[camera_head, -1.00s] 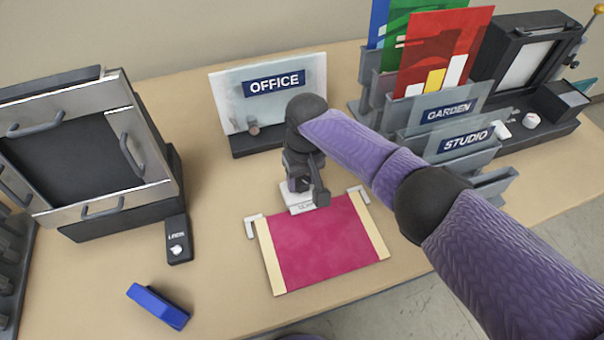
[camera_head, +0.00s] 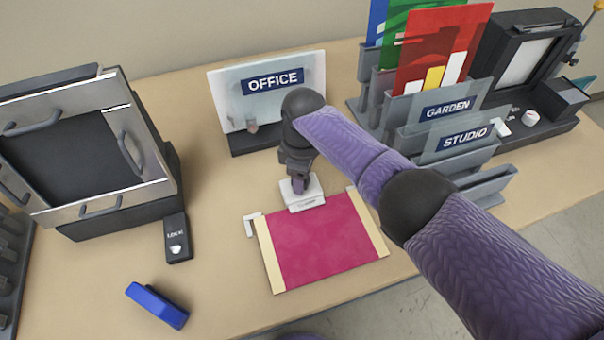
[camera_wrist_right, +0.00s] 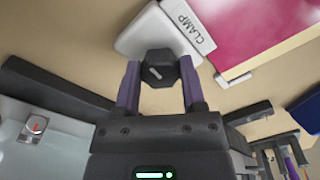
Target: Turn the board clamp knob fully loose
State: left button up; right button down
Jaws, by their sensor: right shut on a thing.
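The board clamp is a white block (camera_head: 314,199) labelled CLAMP at the top edge of the crimson board (camera_head: 325,240). Its dark faceted knob (camera_wrist_right: 158,72) with a pale slanted mark shows in the right wrist view, on the white clamp block (camera_wrist_right: 150,35). My right gripper (camera_head: 299,185) points down onto the clamp. In the right wrist view, its two purple-sided fingers (camera_wrist_right: 160,82) are shut on the knob, one on each side. In the head view the knob is hidden by the gripper. My left gripper is not in view.
A clear OFFICE sign stand (camera_head: 270,92) is close behind my right gripper. A dark machine (camera_head: 75,150) with a LOCK box (camera_head: 177,245) is left. A blue stapler-like object (camera_head: 157,306) lies in front.

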jog(key=shift+n, duration=0.9)
jog(key=shift+c, duration=0.9)
grip_release()
jog(key=shift+r, duration=0.1)
jog(key=r+p, duration=0.1)
jog(key=r, duration=0.2)
jog(key=r+p, duration=0.1)
jog(key=r, duration=0.2)
jog(key=r+p, duration=0.1)
jog(key=r, duration=0.1)
jog(key=shift+w+r, duration=0.25)
jog(key=shift+r, duration=0.15)
jog(key=shift+r+p, duration=0.3)
jog(key=shift+r, duration=0.2)
